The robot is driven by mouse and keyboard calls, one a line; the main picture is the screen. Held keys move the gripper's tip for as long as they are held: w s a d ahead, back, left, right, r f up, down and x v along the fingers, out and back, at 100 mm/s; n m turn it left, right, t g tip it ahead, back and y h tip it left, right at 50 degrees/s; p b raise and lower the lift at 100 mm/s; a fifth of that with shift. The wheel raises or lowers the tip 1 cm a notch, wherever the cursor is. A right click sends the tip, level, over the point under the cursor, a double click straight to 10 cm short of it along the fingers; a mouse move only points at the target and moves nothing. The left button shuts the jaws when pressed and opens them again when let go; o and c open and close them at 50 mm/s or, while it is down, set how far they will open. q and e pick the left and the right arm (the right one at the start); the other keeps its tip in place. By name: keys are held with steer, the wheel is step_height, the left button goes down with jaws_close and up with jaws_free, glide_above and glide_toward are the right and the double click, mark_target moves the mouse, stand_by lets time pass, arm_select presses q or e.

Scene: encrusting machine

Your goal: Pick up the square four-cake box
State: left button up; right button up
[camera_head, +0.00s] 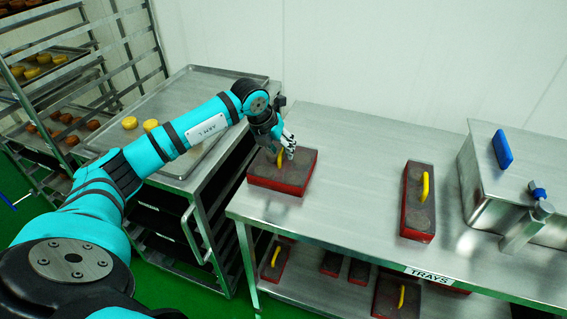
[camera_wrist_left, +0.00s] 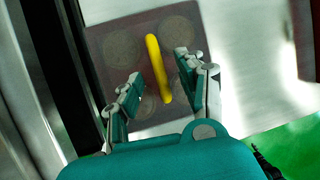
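The square box (camera_head: 263,171) has red sides, a dark lid and a yellow handle (camera_head: 280,159). It sits on the left end of the steel table. In the left wrist view the box (camera_wrist_left: 102,28) shows several round cake shapes under its lid, with the yellow handle (camera_wrist_left: 153,52) across the middle. My left gripper (camera_head: 286,151) is over the box, close to the handle. In the wrist view its two fingers are apart, one on each side of the handle, and I see no contact. The near part of the box is partly hidden by the gripper.
A longer red box (camera_head: 416,228) with a yellow handle lies on the table (camera_head: 345,205) to the right. A steel bin (camera_head: 480,190) stands at the right end. More red boxes (camera_head: 396,297) sit on the lower shelf. A tray trolley (camera_head: 215,215) stands at left.

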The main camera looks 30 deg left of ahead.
arm_select(q)
steer(key=shift+x, duration=1.1)
steer(key=shift+r, duration=0.1)
jaws_close()
